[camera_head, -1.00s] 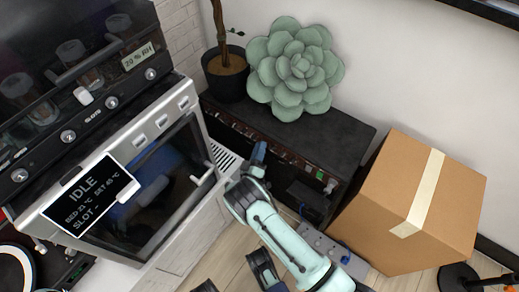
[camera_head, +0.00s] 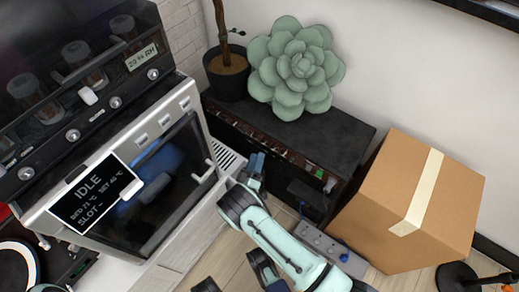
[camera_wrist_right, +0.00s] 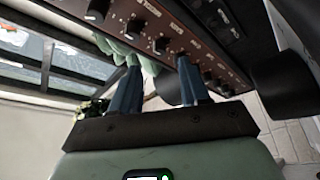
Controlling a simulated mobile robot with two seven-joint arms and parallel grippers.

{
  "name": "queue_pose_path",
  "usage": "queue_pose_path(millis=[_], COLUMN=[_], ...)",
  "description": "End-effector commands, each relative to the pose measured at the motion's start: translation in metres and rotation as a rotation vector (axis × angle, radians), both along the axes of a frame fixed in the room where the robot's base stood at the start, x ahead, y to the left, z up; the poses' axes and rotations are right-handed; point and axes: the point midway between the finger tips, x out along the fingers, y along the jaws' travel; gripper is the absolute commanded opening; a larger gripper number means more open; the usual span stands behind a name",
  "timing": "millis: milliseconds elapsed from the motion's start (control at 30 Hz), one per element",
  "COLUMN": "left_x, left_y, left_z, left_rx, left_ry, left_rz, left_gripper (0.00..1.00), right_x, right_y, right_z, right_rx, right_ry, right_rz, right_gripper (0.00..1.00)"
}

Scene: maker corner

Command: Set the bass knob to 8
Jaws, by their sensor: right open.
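A black amplifier (camera_head: 325,128) stands against the wall, with a reddish-brown control panel (camera_head: 278,147) along its front edge. In the right wrist view the panel (camera_wrist_right: 172,30) carries a row of dark knobs with pale caps, among them one knob (camera_wrist_right: 160,45) between the fingers in the picture. The labels are too small to read, so I cannot tell which is the bass knob or its setting. My right gripper (camera_head: 255,164) is open in front of the panel. Its two blue fingers (camera_wrist_right: 158,64) point towards the knob row; I cannot tell whether they touch it. My left gripper does not show.
A white-framed machine (camera_head: 140,190) with an IDLE display stands close to the left of my right arm. A cardboard box (camera_head: 410,205) is on the right. A grey power strip (camera_head: 330,247) lies on the floor.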

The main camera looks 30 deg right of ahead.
Motion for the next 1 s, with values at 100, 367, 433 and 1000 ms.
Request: queue_pose_path(millis=[100,367,433,1000], left_x=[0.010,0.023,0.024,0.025], left_y=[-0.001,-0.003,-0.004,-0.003], left_z=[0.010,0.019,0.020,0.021], left_rx=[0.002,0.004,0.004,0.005], left_ry=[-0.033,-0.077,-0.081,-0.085], left_rz=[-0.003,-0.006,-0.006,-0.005], left_gripper=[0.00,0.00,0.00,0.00], right_x=[-0.018,-0.046,-0.049,-0.052], right_y=[0.022,0.054,0.058,0.061], right_z=[-0.007,-0.019,-0.021,-0.023], right_rx=[-0.001,-0.001,-0.001,0.000], right_ry=[0.002,0.000,-0.001,-0.001], right_rz=[0.004,0.002,0.002,0.000], right_gripper=[0.46,0.46,0.46,0.46])
